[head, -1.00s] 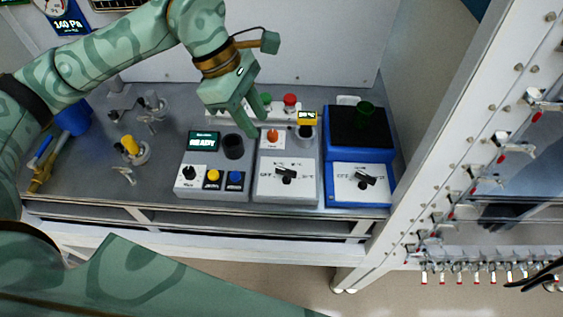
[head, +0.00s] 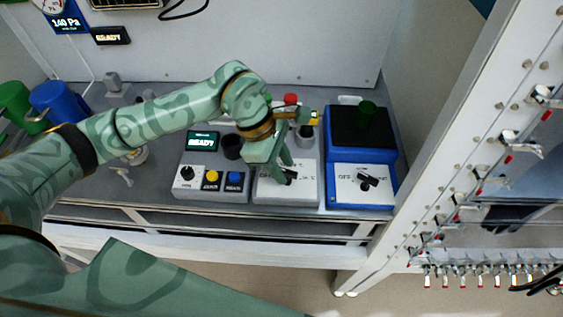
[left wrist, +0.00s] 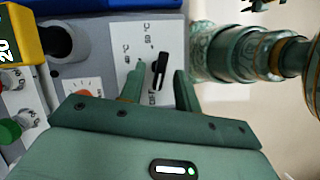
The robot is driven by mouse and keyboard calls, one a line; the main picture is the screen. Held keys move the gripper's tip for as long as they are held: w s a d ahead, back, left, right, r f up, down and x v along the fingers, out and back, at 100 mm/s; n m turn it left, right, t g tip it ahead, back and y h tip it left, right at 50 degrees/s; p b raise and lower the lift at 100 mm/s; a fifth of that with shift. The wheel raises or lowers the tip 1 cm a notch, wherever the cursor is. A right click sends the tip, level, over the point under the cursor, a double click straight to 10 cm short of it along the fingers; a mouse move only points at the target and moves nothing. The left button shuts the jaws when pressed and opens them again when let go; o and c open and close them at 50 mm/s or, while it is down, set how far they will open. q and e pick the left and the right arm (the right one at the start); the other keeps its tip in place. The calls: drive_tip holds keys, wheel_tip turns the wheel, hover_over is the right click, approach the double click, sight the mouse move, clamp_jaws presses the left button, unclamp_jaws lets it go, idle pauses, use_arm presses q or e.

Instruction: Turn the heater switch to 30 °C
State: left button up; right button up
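The switch, a black lever knob (head: 290,176) on a white panel, sits on a grey box (head: 300,196). In the left wrist view the knob (left wrist: 160,70) stands beside OFF and °C labels; one end lies near OFF. The other labels' numbers are too blurred to trust. My left gripper (head: 282,172) is over this panel, pointing down. In the left wrist view its fingers (left wrist: 158,88) are apart with the knob between or just beyond them; I cannot tell whether they touch it. My right gripper is not in view.
A blue unit (head: 332,198) with a similar black knob (head: 368,181) stands right of the grey box. A box with yellow (head: 212,178) and blue (head: 235,180) buttons and a READY display (head: 201,141) stands left. The white post (head: 440,160) rises at right.

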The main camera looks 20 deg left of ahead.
use_arm(q)
clamp_jaws()
drive_tip(key=shift+w+m+g+b, duration=0.25)
drive_tip(key=shift+m+g+b, duration=0.05)
drive_tip(key=shift+m, duration=0.8)
drive_tip(key=m+g+b, duration=0.1)
drive_tip(key=m, duration=0.1)
drive_tip(key=shift+m+y, duration=0.3)
drive_tip(key=shift+m, duration=0.1)
drive_tip(key=shift+o, duration=0.3)
unclamp_jaws()
drive_tip(key=p+v, duration=0.1)
drive_tip(key=v, duration=1.5)
drive_tip(key=shift+w, duration=0.25)
